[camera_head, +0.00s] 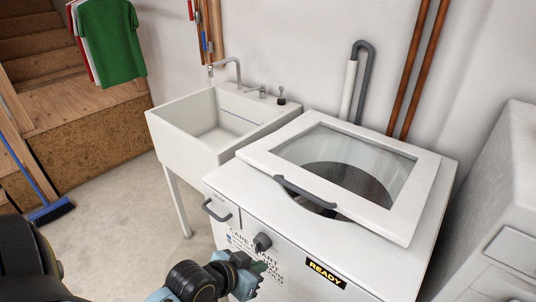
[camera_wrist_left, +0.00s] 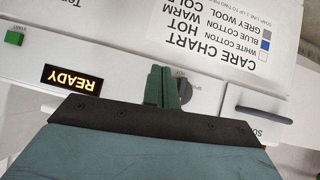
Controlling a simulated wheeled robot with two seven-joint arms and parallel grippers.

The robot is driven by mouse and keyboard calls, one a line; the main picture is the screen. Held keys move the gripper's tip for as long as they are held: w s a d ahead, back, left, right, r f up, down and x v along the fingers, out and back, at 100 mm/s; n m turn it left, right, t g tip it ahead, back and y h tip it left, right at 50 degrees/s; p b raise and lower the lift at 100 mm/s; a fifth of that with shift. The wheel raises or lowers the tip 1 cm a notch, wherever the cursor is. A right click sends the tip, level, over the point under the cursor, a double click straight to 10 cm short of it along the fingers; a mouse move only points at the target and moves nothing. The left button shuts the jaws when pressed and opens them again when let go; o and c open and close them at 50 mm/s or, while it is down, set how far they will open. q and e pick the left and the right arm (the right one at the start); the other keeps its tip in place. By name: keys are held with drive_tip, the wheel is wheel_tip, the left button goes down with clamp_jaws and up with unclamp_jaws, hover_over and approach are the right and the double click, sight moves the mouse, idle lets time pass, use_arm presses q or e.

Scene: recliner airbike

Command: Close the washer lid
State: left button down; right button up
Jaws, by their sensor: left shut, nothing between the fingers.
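The white washer (camera_head: 385,262) stands at the right of centre in the head view. Its lid (camera_head: 425,185), a white frame around a glass window, lies at a low angle over the drum. Part of the dark drum opening shows past the lid's front edge, so the lid looks slightly raised. A dark curved handle (camera_head: 305,191) is on that edge. My left gripper (camera_head: 258,267) is shut and empty in front of the washer's front panel, below the lid and close to the dark knob (camera_head: 262,242). Its green fingers (camera_wrist_left: 161,87) show together in the left wrist view. My right gripper is out of view.
A white sink (camera_head: 185,135) with a tap stands left of the washer. A white appliance (camera_head: 505,215) stands at the right. The front panel has a grey handle (camera_head: 217,210) and a lit READY display (camera_head: 326,274). Pipes run up the wall behind.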

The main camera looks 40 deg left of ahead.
use_arm(q)
drive_tip(key=w+a+r+n+t+y+p, duration=0.1)
drive_tip(key=w+a+r+t+p, duration=0.15)
drive_tip(key=r, duration=0.45)
drive_tip(key=w+a+r+n+t+p, duration=0.1)
drive_tip(key=a+r+t+p, duration=0.15)
drive_tip(key=r, duration=0.45)
drive_tip(key=w+a+r+n+t+y+p, duration=0.15)
drive_tip(key=r+p, duration=0.25)
drive_tip(key=r, duration=0.4)
drive_tip(key=w+f, duration=0.1)
drive_tip(key=w, duration=0.9)
drive_tip(key=shift+m+h, duration=0.45)
drive_tip(key=shift+s+d+f+b, duration=0.15)
drive_tip(key=shift+s+f, duration=0.2)
drive_tip(key=shift+f, duration=0.3)
drive_tip(key=shift+s+d+f+b, duration=0.1)
drive_tip(key=shift+s+f+b, duration=0.2)
drive_tip(key=shift+f, duration=0.4)
drive_tip(key=shift+s+d+f+b, duration=0.1)
drive_tip(key=shift+s+f, duration=0.3)
drive_tip(key=shift+f, duration=0.25)
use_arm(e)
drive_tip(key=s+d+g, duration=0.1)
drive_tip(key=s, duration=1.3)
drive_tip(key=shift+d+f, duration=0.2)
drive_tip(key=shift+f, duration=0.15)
